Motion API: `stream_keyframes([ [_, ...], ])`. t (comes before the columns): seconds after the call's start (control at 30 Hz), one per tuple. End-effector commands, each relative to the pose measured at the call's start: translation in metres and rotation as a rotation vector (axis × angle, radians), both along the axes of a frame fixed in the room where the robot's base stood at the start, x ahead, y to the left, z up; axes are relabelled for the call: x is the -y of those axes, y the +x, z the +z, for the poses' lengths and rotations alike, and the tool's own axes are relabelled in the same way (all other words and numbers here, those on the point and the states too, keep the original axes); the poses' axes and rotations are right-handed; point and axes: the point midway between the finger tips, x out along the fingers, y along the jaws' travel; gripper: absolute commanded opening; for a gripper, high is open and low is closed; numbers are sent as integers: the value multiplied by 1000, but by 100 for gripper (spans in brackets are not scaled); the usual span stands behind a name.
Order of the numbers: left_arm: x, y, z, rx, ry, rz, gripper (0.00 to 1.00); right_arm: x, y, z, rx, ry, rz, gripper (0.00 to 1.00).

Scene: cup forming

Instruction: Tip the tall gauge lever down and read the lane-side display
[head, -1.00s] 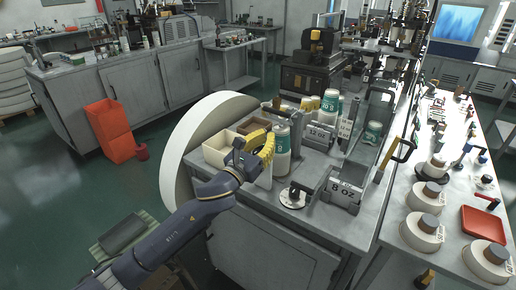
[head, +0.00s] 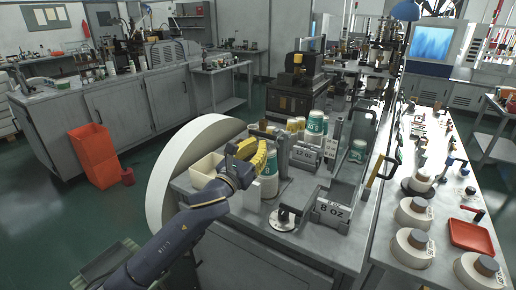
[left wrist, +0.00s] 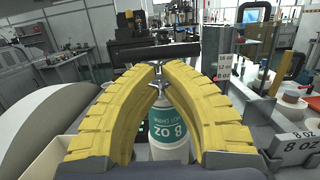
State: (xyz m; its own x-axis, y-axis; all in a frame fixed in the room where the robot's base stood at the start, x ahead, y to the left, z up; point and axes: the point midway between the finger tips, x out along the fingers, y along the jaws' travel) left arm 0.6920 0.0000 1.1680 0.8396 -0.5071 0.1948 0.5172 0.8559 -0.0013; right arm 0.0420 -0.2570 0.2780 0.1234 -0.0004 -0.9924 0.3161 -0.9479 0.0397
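A curved black-and-yellow handle (head: 381,170) stands upright at the bench's right edge; I cannot tell if it is the tall gauge lever. A grey "8 OZ" display block (head: 332,213) faces front, with a round-based lever (head: 285,216) to its left. It also shows in the left wrist view (left wrist: 300,147). A "12 OZ" block (head: 305,155) stands behind. My left gripper (head: 262,150) has yellow ribbed fingers beside a green-and-white 8 oz cup stack (head: 269,182). In the left wrist view its tips (left wrist: 158,68) come together in front of the stack (left wrist: 168,130), with nothing visibly held. My right gripper is not in view.
A cream bin (head: 204,170) and a large white disc (head: 170,165) lie left of the cups. A clear upright panel (head: 350,140) stands behind the 8 OZ block. The right-hand table holds white rolls (head: 413,212) and a red tray (head: 470,235).

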Motion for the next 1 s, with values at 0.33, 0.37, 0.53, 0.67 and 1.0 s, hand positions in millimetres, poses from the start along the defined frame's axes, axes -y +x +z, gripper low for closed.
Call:
stream_keyframes([
  [0.33,7,12,42,6,4,0,0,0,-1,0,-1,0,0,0],
  [0.37,7,13,45,6,3,1,0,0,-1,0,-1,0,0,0],
  [0.53,12,21,59,4,3,1,0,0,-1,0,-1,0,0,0],
  [0.67,14,24,63,2,2,2,0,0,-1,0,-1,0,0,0],
  [1.0,14,24,64,1,2,1,0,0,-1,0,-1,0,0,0],
])
